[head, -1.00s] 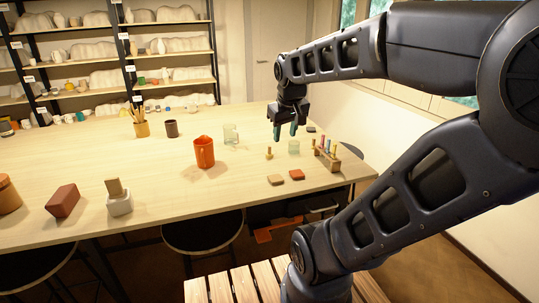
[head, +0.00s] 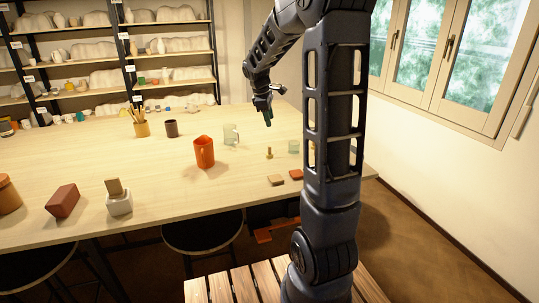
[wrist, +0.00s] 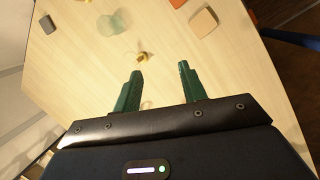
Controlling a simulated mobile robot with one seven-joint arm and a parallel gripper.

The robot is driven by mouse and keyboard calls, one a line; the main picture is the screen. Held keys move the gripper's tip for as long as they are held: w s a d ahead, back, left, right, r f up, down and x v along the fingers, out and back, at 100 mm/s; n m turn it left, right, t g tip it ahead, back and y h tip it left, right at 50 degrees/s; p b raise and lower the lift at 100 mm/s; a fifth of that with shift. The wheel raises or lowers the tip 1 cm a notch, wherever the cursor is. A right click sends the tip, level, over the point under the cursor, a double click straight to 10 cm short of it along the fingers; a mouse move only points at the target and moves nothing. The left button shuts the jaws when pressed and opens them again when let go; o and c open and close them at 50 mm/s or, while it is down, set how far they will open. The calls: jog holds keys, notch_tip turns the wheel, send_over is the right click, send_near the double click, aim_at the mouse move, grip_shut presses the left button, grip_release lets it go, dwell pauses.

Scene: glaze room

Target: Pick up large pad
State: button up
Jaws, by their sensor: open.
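A tan square pad (head: 276,180) lies flat near the table's front edge; it also shows in the wrist view (wrist: 203,21), at the top right. A smaller-looking red pad (head: 296,174) lies beside it, cut off at the top of the wrist view (wrist: 177,3). A dark grey pad (wrist: 47,24) lies at the wrist view's upper left; my arm hides it in the head view. My gripper (head: 267,118) is open and empty above the table, behind the small wooden stamp (head: 269,153). Its green fingers (wrist: 160,70) are apart from all the pads.
A greenish glass (head: 293,147) stands near the stamp. My arm mostly hides the rack of coloured sticks. The table (head: 155,190) is clear at front middle.

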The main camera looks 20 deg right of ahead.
aim_at(270, 148)
jog(key=w+d+f+n, duration=0.1)
jog(key=w+f+n, duration=0.1)
jog(key=w+f, duration=0.2)
jog(key=w+d+f+n, duration=0.1)
jog(key=w+f+n, duration=0.1)
jog(key=w+f, duration=0.3)
jog(key=w+d+f+n+g+h, duration=0.1)
jog(key=w+f, duration=0.3)
jog(key=f, duration=0.3)
jog(key=shift+w+d+f+n, duration=0.25)
jog(key=shift+n, duration=0.15)
jog(key=shift+a+x, duration=0.15)
jog(key=shift+x, duration=1.2)
jog(key=shift+a+x, duration=0.15)
jog(key=shift+x, duration=1.15)
jog(key=shift+s+f, duration=0.1)
grip_shut()
